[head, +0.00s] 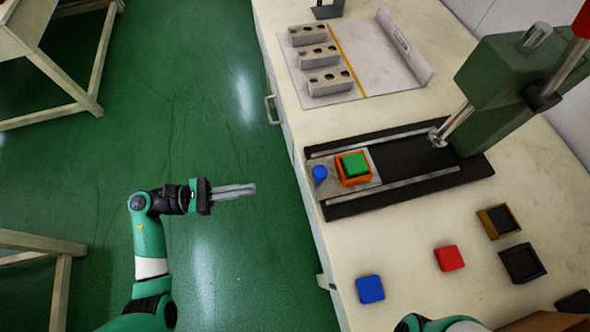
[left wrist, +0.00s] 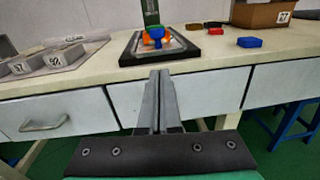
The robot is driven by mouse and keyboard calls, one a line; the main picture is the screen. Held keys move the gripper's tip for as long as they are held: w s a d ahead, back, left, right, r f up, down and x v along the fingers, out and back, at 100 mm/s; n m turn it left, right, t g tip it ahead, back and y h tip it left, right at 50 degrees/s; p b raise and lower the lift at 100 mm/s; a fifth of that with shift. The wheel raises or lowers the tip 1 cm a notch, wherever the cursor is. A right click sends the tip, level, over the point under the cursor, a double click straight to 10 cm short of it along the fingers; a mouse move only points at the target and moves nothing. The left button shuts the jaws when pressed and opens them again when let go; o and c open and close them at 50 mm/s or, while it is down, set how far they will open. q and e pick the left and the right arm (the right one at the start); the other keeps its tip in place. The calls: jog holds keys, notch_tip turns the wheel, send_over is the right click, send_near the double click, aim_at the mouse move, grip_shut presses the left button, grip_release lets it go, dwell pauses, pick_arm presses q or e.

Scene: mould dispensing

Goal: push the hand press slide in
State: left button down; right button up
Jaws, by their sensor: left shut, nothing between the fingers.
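The hand press (head: 505,85) is green and stands at the right of the bench. Its slide (head: 375,182) is a grey plate at the left end of the black rail base (head: 340,209), out from under the ram. On the slide sit an orange mould (head: 367,180) with a green block (head: 355,164) in it and a blue knob (head: 320,173) at the front. My left gripper (head: 254,188) is shut and empty, left of the bench edge and apart from the knob. In the left wrist view its fingers (left wrist: 158,75) point at the blue knob (left wrist: 156,33). My right gripper is not visible.
A blue block (head: 370,289), a red block (head: 449,258) and dark moulds (head: 522,263) lie on the bench (head: 400,240) below the press. Grey numbered blocks (head: 314,54) stand on a tray (head: 377,58) at the top. Open floor lies around the left arm.

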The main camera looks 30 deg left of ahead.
pick_arm(q)
jog(key=s+a+f+n+t, duration=0.1)
jog(key=a, duration=0.1)
jog(key=b, duration=0.3)
send_near(308, 174)
jog(key=shift+y, duration=0.4)
jog(key=x, duration=0.3)
jog(key=r+x, duration=0.1)
jog(key=x, duration=0.1)
jog(key=shift+d, duration=0.45)
jog(key=shift+w+d+r+b, duration=0.1)
jog(key=shift+w+d+b, duration=0.25)
jog(key=shift+w, duration=0.1)
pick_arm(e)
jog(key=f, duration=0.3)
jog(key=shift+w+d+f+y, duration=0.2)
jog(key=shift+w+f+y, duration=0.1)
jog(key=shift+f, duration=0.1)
